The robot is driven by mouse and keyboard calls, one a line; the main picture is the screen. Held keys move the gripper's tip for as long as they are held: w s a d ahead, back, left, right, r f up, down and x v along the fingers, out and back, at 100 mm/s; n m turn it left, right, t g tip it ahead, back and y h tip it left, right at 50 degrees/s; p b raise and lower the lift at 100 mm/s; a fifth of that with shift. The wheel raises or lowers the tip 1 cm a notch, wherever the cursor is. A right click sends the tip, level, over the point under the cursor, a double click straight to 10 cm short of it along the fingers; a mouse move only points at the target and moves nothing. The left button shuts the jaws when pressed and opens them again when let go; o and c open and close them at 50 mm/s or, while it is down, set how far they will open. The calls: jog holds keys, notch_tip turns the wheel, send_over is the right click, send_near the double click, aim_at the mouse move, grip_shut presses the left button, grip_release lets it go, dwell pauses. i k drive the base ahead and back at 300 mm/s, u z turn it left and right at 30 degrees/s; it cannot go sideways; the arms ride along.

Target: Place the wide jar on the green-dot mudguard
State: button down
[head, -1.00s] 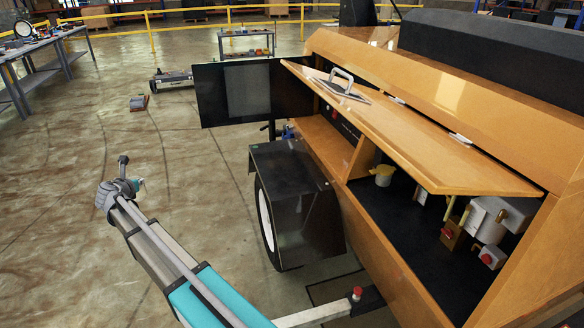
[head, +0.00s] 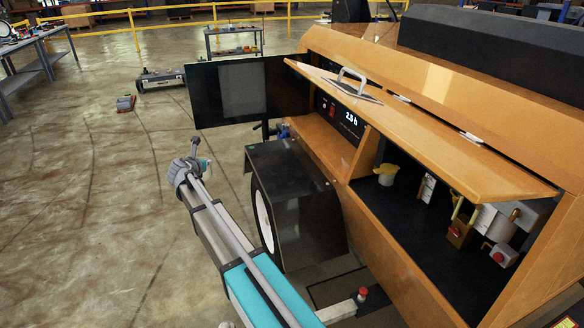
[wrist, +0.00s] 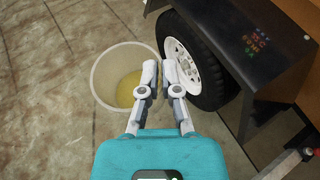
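A wide, pale translucent jar (wrist: 112,66) with yellow at its bottom shows in the wrist view. My gripper (wrist: 160,70) is shut on the jar's right wall, one finger over the inside and one outside. In the head view my gripper (head: 206,168) is mostly hidden by my forearm, and I cannot make out the jar there. The black mudguard (head: 293,185) is over the wheel, right of my gripper. It also shows at the upper right of the wrist view (wrist: 275,75), with small coloured marks on top. I cannot clearly tell a green dot among them.
The wheel (wrist: 203,62) is close right of the jar. The orange cabinet's raised lid (head: 430,125) overhangs a dark compartment holding a yellow-topped cup (head: 386,175) and other fittings. A dark open door panel (head: 240,92) stands behind the mudguard.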

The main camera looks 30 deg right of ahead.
aim_at(283, 162)
jog(key=z, duration=0.65)
jog(key=i, duration=0.5)
jog(key=z, duration=0.65)
jog(key=i, duration=0.55)
jog(key=u, duration=0.55)
